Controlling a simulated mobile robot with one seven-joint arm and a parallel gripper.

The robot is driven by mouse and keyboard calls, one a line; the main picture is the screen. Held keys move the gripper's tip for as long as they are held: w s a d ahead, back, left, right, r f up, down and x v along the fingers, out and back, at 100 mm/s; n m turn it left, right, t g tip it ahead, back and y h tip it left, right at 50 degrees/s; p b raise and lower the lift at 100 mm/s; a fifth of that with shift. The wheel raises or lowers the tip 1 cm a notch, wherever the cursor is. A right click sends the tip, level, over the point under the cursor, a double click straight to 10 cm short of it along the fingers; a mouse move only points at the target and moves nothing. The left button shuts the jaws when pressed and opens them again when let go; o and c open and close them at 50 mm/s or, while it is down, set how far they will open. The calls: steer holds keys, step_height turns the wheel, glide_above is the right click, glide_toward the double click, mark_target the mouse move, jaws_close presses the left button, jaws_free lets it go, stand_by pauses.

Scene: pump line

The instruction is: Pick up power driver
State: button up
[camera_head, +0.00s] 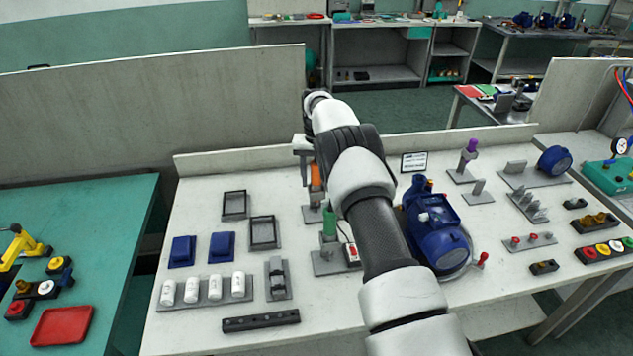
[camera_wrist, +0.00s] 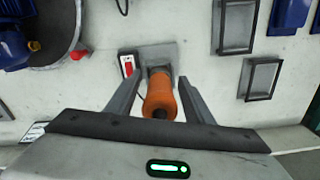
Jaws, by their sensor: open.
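An orange tool, which I take to be the power driver (camera_head: 316,177), stands upright on a grey stand at the back of the white bench, partly hidden by my arm. In the wrist view the orange tool (camera_wrist: 160,97) shows end-on with a dark centre. My gripper (camera_wrist: 158,80) is open, with one finger on each side of the tool and visible gaps between. It is not closed on it. In the head view my gripper (camera_head: 303,146) is at the tool's upper end, mostly hidden by my wrist.
A green tool (camera_head: 329,222) on a stand and a red-and-white switch box (camera_head: 351,252) are close in front. A blue pump (camera_head: 436,235) is to the right. Black frames (camera_head: 234,205), blue blocks (camera_head: 221,247) and white cylinders (camera_head: 203,288) are to the left. A low back wall edges the bench.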

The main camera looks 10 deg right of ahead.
steer(key=shift+f, duration=0.1)
steer(key=shift+c, duration=0.4)
jaws_close()
steer(key=c, duration=1.1)
jaws_free()
step_height(320, 180, up, 18)
steer(key=p, duration=0.4)
